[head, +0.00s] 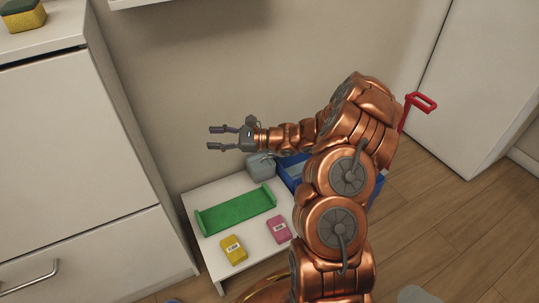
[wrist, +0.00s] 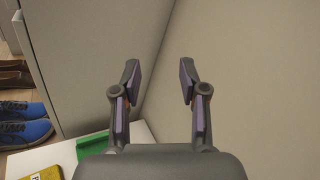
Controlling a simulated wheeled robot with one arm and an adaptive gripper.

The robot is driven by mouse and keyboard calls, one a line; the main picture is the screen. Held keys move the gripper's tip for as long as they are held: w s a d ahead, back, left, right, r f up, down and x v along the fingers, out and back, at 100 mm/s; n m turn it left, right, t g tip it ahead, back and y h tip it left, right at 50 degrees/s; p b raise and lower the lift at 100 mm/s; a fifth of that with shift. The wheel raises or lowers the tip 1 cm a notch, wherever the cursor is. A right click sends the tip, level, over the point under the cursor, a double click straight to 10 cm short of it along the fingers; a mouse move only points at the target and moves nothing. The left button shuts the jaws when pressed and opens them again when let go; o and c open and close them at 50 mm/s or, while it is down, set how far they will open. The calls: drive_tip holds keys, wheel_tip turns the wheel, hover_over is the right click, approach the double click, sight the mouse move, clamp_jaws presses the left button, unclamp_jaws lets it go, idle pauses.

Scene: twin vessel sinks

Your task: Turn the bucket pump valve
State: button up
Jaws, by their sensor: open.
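A blue bucket (head: 290,172) stands on the floor beside the low white table, mostly hidden behind my arm. A red handle (head: 421,102) on a thin red shaft sticks up to the right of my arm; its lower end is hidden. It may belong to the bucket pump. I cannot make out a valve. My gripper (head: 217,138) is open and empty, pointing left above the table and well left of the red handle. In the wrist view my gripper (wrist: 158,78) has its fingers apart with only wall and cabinet beyond; neither bucket nor handle shows there.
The low white table (head: 217,254) holds a green tray (head: 236,211), a yellow pack (head: 233,249), a pink pack (head: 278,229) and a grey container (head: 261,167). White cabinets stand left and right. Blue shoes (wrist: 22,125) show in the wrist view.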

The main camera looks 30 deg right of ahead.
drive_tip(key=d+f+m+t+h+b, duration=0.1)
drive_tip(key=d+f+m+t+h, duration=0.1)
drive_tip(key=d+f, duration=0.5)
drive_tip(key=d+f+m+t+h+b, duration=0.2)
drive_tip(key=d+f+m+h, duration=0.2)
drive_tip(key=d+f, duration=0.4)
drive_tip(key=d+f+m+t+h+b, duration=0.2)
drive_tip(key=d+f+m+t+h, duration=0.1)
drive_tip(key=d+f, duration=0.4)
drive_tip(key=shift+w+d+f+m+h, duration=0.15)
drive_tip(key=shift+d+m+h, duration=0.35)
drive_tip(key=shift+d+m, duration=0.95)
drive_tip(key=shift+d+f+b, duration=0.25)
drive_tip(key=shift+d+b, duration=0.05)
drive_tip(key=shift+w, duration=0.35)
drive_tip(key=b+x, duration=0.3)
drive_tip(key=x, duration=0.2)
drive_tip(key=shift+w+a+f, duration=0.1)
drive_tip(key=shift+w+a, duration=0.1)
drive_tip(key=shift+w, duration=0.1)
drive_tip(key=shift+w+a, duration=0.1)
drive_tip(key=shift+w, duration=0.5)
drive_tip(key=shift+c, duration=0.4)
clamp_jaws()
